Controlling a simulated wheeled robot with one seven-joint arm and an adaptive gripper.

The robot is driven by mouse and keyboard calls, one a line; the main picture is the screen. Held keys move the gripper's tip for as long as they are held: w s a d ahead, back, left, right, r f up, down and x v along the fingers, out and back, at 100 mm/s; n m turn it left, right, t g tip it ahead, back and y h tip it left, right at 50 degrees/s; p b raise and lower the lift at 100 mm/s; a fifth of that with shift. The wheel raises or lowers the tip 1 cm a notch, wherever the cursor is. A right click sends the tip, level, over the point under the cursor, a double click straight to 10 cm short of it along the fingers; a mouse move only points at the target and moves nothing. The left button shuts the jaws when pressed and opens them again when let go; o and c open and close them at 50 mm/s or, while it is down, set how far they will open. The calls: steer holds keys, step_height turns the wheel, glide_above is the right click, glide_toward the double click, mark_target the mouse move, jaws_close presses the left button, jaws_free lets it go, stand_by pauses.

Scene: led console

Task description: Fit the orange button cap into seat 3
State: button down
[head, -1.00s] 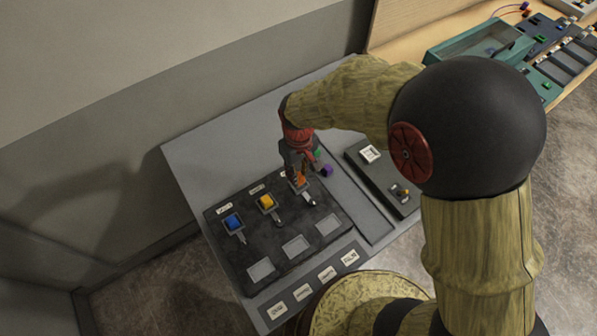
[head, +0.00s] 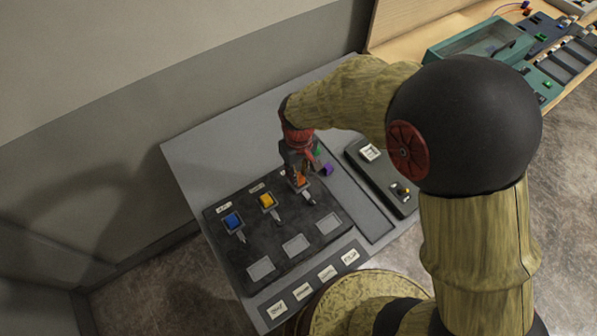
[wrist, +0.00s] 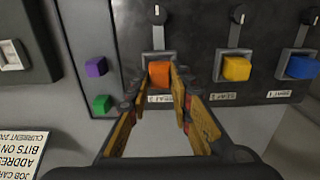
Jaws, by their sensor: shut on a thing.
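The orange button cap (wrist: 159,74) is between the fingertips of my gripper (wrist: 160,82), which is shut on it. In the wrist view the cap is at seat 3 (wrist: 147,60), whose label is partly hidden by a finger. I cannot tell whether the cap is fully down in the seat. In the head view my gripper (head: 299,182) points down over the top right seat of the dark panel (head: 260,236), with a bit of orange showing at its tips.
A yellow cap (head: 267,200) and a blue cap (head: 232,221) sit in the neighbouring seats. Purple (wrist: 96,67) and green (wrist: 101,104) caps lie beside the panel. A dark box (head: 383,178) stands to the right.

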steer(key=shift+f+b, duration=0.35)
steer(key=shift+f, duration=0.3)
stand_by(0.6)
steer(key=c, duration=1.5)
jaws_free()
step_height(320, 180, up, 12)
